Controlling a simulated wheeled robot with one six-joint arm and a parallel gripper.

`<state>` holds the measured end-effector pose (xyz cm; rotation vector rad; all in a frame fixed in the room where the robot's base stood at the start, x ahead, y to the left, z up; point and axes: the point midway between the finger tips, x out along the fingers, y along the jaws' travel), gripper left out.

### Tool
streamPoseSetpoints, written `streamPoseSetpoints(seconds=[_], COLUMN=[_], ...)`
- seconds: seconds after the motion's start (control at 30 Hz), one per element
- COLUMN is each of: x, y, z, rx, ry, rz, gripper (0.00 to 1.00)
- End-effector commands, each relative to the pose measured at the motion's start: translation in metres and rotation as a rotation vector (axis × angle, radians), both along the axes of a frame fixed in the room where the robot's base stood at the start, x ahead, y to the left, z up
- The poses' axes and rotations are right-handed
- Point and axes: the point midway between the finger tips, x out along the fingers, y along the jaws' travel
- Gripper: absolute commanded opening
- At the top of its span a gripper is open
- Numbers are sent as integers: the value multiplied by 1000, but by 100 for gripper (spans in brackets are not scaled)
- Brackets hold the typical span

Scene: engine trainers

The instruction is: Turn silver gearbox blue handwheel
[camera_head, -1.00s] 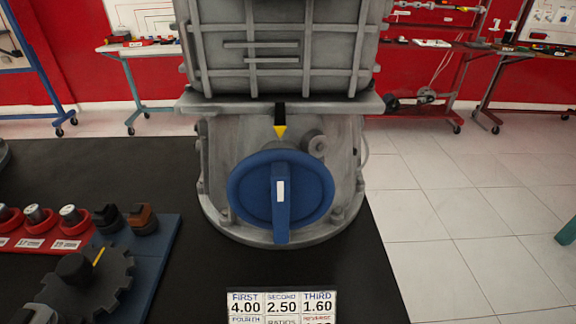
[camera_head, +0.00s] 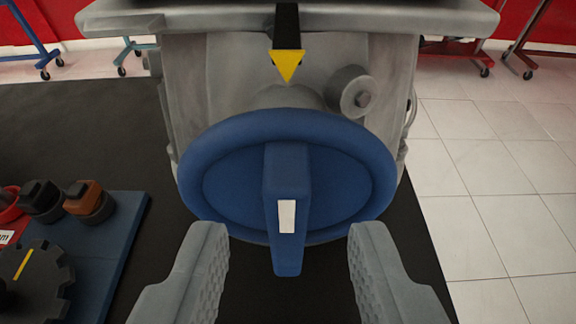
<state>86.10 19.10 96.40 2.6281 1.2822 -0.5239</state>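The blue handwheel (camera_head: 345,185) is on the front of the silver gearbox (camera_head: 215,90), in the middle of the view. It is a round blue disc with a raised blue bar (camera_head: 287,245) across it, near upright, with a white mark on the bar. A yellow pointer (camera_head: 287,66) sits on the gearbox above the wheel. My gripper (camera_head: 288,250) is open, with one grey finger on each side of the bar's lower end. Both fingers are apart from the bar. Nothing is between them except the bar in view.
A blue board (camera_head: 115,240) with a dark gear (camera_head: 38,283) and several knobs lies at the left on the black table top (camera_head: 100,120). A pale tiled floor (camera_head: 480,210) is at the right. A round grey boss (camera_head: 352,91) sticks out at the wheel's upper right.

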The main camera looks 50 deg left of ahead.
Motion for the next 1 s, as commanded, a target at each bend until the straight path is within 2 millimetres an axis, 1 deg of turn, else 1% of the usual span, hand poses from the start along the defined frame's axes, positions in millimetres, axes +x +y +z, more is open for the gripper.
streamPoseSetpoints(seconds=[0.1, 0.2, 0.57, 0.6, 0.77, 0.8, 1.0], x=[8, 12, 14, 14, 14, 14, 15], y=[11, 16, 19, 19, 19, 19, 19], z=[-6, -8, -10, -9, -10, -10, -10], rx=[0, 0, 0, -1, -1, -1, 4], ry=[0, 1, 0, -1, -1, -1, 5], rz=[2, 2, 0, 0, 0, 0, 0], gripper=[38, 38, 38, 34, 3, 0, 0])
